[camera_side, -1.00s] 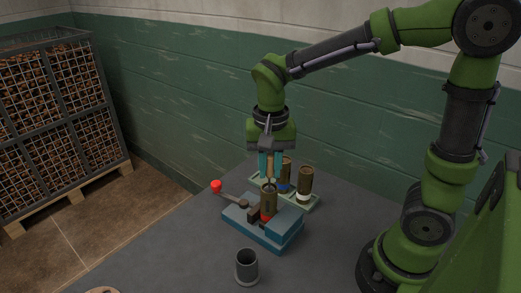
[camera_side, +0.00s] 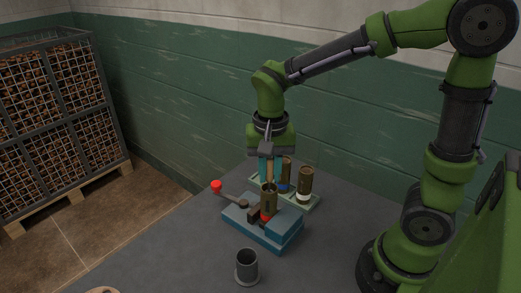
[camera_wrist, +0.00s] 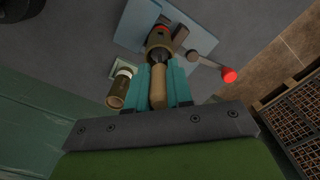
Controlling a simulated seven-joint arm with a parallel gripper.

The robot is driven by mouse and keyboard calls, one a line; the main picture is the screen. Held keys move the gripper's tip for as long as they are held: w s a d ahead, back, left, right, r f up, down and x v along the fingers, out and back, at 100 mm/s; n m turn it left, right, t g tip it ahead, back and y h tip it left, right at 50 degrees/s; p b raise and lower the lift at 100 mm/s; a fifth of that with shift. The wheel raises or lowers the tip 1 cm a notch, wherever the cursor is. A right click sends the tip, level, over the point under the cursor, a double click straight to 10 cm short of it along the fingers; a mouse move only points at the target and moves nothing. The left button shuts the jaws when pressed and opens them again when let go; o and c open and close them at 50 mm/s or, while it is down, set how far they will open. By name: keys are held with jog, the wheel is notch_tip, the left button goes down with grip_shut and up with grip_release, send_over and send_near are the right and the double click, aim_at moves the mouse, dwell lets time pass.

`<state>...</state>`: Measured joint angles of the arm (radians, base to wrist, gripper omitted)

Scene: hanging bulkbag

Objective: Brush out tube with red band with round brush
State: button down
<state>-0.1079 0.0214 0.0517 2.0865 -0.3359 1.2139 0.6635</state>
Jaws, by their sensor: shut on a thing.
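The tube with the red band (camera_side: 269,204) stands upright in a blue clamp (camera_side: 262,231). It also shows in the wrist view (camera_wrist: 159,37), where its red band is partly visible. My gripper (camera_side: 268,177) is above the tube, its teal fingers shut on the wooden handle of the round brush (camera_wrist: 158,86). The brush points down, and its dark lower end is at the tube's mouth, seemingly inside it. How deep it reaches is hidden by the tube wall.
A tube with a blue band (camera_side: 285,176) and one with a white band (camera_side: 305,184) stand in a pale green rack (camera_side: 314,203) behind the clamp. A lever with a red knob (camera_side: 216,186) sticks out left. A grey cup (camera_side: 247,265) stands in front.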

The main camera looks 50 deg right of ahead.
jog(key=shift+f, duration=0.65)
jog(key=shift+r, duration=2.25)
jog(key=shift+r, duration=4.4)
